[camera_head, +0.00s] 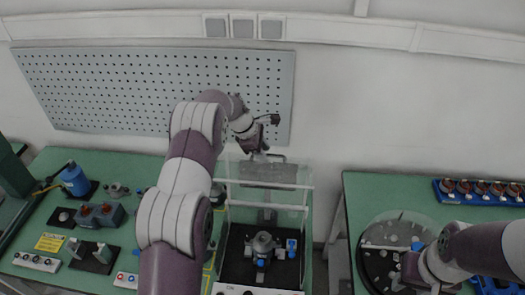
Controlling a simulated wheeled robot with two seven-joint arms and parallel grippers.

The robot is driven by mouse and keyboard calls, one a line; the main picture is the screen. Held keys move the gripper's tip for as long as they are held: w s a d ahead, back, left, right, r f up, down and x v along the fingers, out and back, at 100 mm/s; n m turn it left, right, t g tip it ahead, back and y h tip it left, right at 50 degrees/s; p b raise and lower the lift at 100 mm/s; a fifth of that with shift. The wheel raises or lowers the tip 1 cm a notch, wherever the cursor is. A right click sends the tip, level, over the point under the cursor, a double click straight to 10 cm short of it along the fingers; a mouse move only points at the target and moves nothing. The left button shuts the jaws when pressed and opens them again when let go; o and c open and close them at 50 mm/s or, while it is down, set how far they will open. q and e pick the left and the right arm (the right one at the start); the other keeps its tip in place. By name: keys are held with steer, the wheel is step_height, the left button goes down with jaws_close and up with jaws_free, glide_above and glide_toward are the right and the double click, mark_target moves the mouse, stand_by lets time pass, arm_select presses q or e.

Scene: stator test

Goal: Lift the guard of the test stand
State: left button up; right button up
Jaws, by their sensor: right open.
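The test stand (228,268) is on the green table in the middle, with a black base and a grey metal part (263,243) inside. Its clear guard (262,190), with pale bars, stands above and behind that part. My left arm reaches up across the view, and my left gripper (262,152) is at the guard's top edge, by the handle. Whether its jaws are closed on the handle is too small to tell. My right gripper (396,272) is open at the right, over a round dark disc (375,262) with a clear cover.
Left of my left arm, a blue cylinder (74,180), a blue block (100,215) and a button box (36,262) stand on the table. A blue rack (480,199) of copper-coloured parts is on the right table. A gap separates the tables. A pegboard (100,88) hangs behind.

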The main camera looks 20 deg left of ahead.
arm_select(q)
steer(key=shift+f, duration=0.2)
stand_by(0.3)
steer(key=b+v, duration=0.1)
steer(key=v, duration=0.1)
steer(key=b+v, duration=0.1)
steer(key=v, duration=0.2)
steer(key=shift+w+a+r+b, duration=0.1)
steer(key=shift+w+a+b, duration=0.15)
steer(key=shift+b, duration=0.15)
steer(key=p+v, duration=0.5)
steer(key=v, duration=0.3)
steer(key=shift+s+d, duration=0.2)
steer(key=shift+d, duration=0.05)
steer(key=shift+w, duration=0.1)
